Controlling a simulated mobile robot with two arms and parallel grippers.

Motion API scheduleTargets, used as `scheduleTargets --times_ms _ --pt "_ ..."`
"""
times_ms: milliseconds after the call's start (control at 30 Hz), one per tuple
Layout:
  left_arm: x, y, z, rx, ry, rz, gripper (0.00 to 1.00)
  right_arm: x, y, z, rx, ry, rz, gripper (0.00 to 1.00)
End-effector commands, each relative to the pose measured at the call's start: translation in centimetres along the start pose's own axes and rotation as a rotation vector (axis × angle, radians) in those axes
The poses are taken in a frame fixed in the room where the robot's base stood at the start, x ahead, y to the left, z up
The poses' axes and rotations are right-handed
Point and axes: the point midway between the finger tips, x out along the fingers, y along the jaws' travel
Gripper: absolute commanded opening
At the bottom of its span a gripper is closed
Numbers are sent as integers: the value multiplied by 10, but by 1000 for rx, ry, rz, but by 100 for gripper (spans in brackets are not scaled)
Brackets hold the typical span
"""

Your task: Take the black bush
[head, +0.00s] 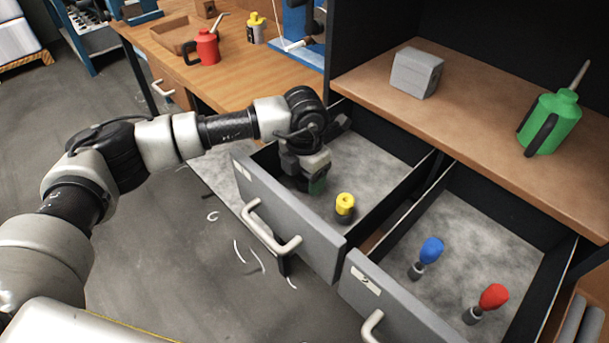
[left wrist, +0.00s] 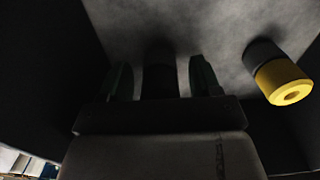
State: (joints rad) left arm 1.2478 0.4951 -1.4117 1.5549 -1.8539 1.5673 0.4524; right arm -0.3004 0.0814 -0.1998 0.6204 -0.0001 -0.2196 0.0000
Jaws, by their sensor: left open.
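My left gripper (head: 309,186) reaches down into the left open drawer (head: 385,160), near its front wall. In the left wrist view the gripper (left wrist: 161,82) is open, with one dark green finger on each side. A dark, upright cylindrical shape, which looks like the black bush (left wrist: 160,68), stands between the fingers in deep shadow. I cannot tell whether the fingers touch it. In the head view it is hidden behind the gripper. My right gripper is not in view.
A yellow-topped piece (head: 345,205) stands close to the right of the gripper; it also shows in the left wrist view (left wrist: 283,82). The right drawer (head: 480,225) holds a blue-topped piece (head: 431,251) and a red-topped piece (head: 493,297). A grey block (head: 416,73) and green can (head: 551,122) stand above.

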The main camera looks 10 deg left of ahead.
Motion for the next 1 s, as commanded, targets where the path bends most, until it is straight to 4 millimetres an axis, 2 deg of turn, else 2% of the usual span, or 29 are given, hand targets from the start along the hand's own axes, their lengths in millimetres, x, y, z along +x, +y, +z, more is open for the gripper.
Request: scheduleTargets --times_ms 67,100,467,1000 --pt "0 0 0 0 0 0 64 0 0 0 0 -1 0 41" --pt "0 0 0 0 0 0 61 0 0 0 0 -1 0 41" --pt "-1 0 0 0 0 0 6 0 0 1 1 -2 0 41" --pt "-13 0 0 1 -1 1 6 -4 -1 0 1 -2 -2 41"
